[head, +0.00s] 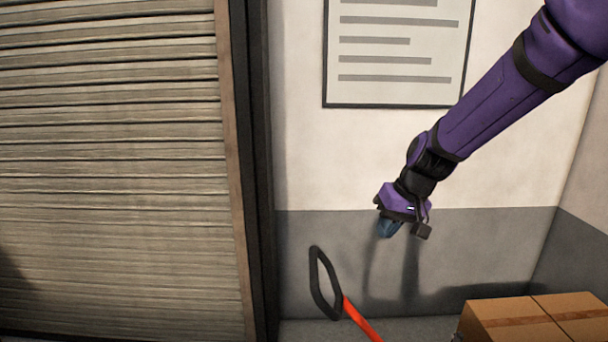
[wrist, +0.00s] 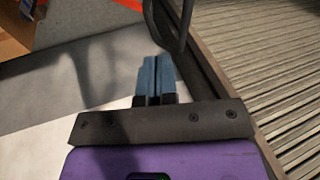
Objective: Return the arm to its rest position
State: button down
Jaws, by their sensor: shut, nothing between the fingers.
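My purple arm reaches in from the upper right in the head view, angled down and to the left. My gripper (head: 388,229) is at its end, in front of the grey lower band of the wall, with its blue fingers partly hidden by the wrist. In the wrist view the blue fingers of my gripper (wrist: 157,68) lie side by side, shut, with nothing between them. No copper coil shows in either view.
A black loop handle (head: 316,283) on an orange-red bar (head: 361,320) stands below left of my gripper. A cardboard box (head: 530,318) is at the lower right. A roller shutter (head: 110,170) fills the left. A framed notice (head: 398,92) hangs on the wall.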

jog(key=s+d+r+t+h, duration=0.1)
jog(key=s+d+r, duration=0.3)
jog(key=s, duration=0.5)
jog(key=s+d+r+m+t+h, duration=0.1)
jog(key=s+d+r, duration=0.3)
jog(key=s, duration=0.4)
jog(key=s+d+r+t+h, duration=0.1)
jog(key=s+d+r, duration=0.4)
jog(key=s, duration=0.4)
jog(key=shift+s+m+h, duration=0.3)
jog(key=shift+m, duration=0.1)
jog(key=shift+r, duration=0.1)
dwell(0.5)
